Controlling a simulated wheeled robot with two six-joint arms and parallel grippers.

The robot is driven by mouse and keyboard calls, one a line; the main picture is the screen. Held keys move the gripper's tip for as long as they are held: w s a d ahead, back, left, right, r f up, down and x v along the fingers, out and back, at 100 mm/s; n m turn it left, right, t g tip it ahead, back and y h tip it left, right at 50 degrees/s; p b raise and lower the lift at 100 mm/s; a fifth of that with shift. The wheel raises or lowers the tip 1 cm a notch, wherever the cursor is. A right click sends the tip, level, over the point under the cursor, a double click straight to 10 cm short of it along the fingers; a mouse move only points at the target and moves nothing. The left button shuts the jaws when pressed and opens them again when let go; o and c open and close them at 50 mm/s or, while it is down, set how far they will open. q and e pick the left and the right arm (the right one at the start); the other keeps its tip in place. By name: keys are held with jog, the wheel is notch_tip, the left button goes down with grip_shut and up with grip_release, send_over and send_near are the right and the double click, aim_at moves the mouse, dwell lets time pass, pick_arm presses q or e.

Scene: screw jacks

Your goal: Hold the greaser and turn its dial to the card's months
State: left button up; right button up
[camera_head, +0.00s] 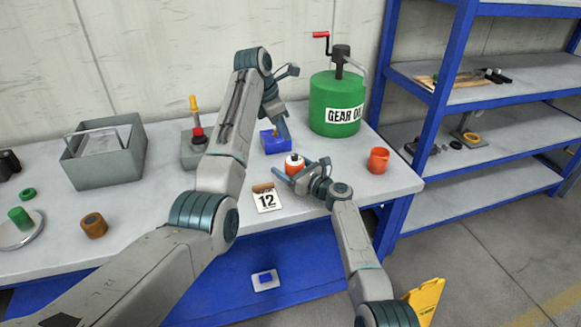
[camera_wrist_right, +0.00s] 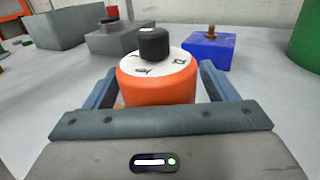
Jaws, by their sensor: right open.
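The greaser (camera_head: 294,164) is a short orange cylinder with a white marked top and a black knob, upright on the bench. It fills the middle of the right wrist view (camera_wrist_right: 157,85). Marks show on its white dial face (camera_wrist_right: 152,66), too small to read surely. My right gripper (camera_head: 299,172) is open, with one finger on each side of the greaser's body; firm contact does not show. My left gripper (camera_head: 288,99) is open and empty, above and behind the greaser.
A blue block with a brass fitting (camera_head: 275,142) sits behind the greaser. A green gear oil drum (camera_head: 335,105) stands behind right, an orange cup (camera_head: 378,160) to the right. A grey bin (camera_head: 105,155) and a grey block with a red-capped part (camera_head: 195,150) stand left.

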jog(key=c, duration=1.2)
jog(key=shift+c, duration=0.2)
